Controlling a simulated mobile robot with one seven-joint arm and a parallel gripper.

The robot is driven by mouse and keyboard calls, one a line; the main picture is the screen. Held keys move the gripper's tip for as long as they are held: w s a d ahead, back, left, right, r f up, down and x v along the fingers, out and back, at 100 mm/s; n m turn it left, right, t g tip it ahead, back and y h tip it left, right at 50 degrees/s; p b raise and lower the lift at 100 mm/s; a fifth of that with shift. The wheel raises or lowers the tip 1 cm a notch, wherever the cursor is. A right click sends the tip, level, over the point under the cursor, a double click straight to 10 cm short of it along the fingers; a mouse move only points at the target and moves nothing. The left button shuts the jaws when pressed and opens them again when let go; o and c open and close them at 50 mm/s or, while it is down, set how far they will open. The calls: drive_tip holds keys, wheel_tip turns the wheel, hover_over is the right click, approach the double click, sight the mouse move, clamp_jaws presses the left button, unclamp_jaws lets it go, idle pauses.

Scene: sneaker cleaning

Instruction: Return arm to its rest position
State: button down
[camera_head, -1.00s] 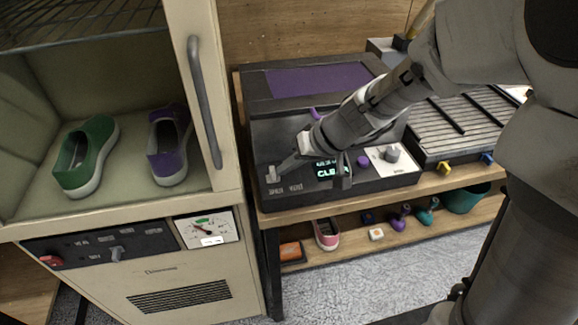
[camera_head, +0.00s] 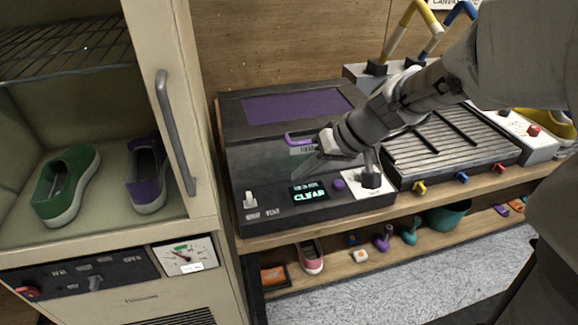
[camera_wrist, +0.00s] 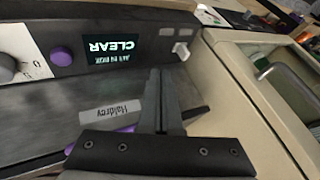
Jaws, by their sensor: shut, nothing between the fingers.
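My gripper (camera_head: 303,174) is shut and empty, held out over the dark control box (camera_head: 260,155) on the bench. In the wrist view its two fingers (camera_wrist: 161,75) lie together and point towards the box's front panel. A white switch (camera_head: 249,199) stands at the panel's left end, apart from the fingertips. It also shows in the wrist view (camera_wrist: 181,51). The lit display (camera_head: 309,193) reads CLEAR. A purple button (camera_head: 338,184) and a dark knob on a white plate (camera_head: 372,177) are to its right.
The cream cabinet (camera_head: 207,213) at left holds a green shoe (camera_head: 68,185) and a purple shoe (camera_head: 147,176); its handle (camera_head: 174,130) projects near the box. A ribbed tray (camera_head: 450,150) lies right of the box. A pink shoe (camera_head: 311,257) and small items sit on the lower shelf.

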drive_tip(key=s+d+r+m+t+h+p, duration=0.1)
drive_tip(key=s+d+r+m+h+p, duration=0.1)
drive_tip(key=s+d+r+p, duration=0.3)
drive_tip(key=s+d+r+m+t+h+p, duration=0.1)
drive_tip(key=s+d+r+h+p, duration=0.3)
drive_tip(key=s+r, duration=0.7)
drive_tip(key=s+d+m+p, duration=0.1)
drive_tip(key=d, duration=0.1)
drive_tip(key=shift+d+r+t+h+p, duration=0.25)
drive_tip(key=shift+d+t+h+p, duration=0.05)
drive_tip(key=shift+d+t+h, duration=0.1)
drive_tip(key=shift+s, duration=0.1)
